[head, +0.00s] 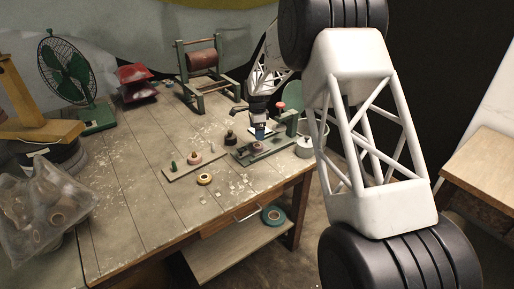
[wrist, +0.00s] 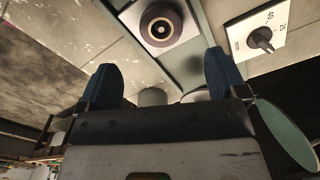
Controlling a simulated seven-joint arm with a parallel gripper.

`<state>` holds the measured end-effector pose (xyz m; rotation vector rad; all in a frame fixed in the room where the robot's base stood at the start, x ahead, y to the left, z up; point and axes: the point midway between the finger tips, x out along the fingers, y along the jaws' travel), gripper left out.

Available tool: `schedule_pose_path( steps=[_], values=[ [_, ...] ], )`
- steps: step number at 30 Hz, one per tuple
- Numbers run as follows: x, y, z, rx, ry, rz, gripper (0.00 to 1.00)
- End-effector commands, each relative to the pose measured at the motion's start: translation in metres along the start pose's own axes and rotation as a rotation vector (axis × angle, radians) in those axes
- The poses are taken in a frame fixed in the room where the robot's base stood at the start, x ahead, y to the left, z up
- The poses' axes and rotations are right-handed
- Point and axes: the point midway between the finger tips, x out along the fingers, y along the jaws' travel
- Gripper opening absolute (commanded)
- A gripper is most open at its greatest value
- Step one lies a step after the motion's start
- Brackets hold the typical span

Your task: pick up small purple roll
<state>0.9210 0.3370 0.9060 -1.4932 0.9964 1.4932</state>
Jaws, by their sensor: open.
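The small purple roll (wrist: 161,24) shows in the wrist view as a dark purple ring with a pale core, on a whitish square plate. It lies past my open, empty gripper (wrist: 165,82), whose two blue fingertips are apart and not touching it. In the head view my gripper (head: 263,132) hangs over the green winding device (head: 283,142) near the table's right edge. There a small dark purple shape, apparently the roll (head: 255,147), sits on the device's base just below the gripper, partly hard to make out.
A dial plate (wrist: 262,38) is beside the roll. A wooden board (head: 180,174) holds a green peg and a pink roll (head: 194,158). A dark knobbed weight (head: 230,138) and a yellow roll (head: 204,179) stand nearby.

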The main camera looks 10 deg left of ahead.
Motion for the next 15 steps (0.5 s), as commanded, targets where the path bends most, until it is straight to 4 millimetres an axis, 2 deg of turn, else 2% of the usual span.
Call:
schedule_pose_path(
  steps=[15],
  values=[
    [0.026, 0.0, 0.0, 0.0, 0.0, 0.0, 0.91]
  ],
)
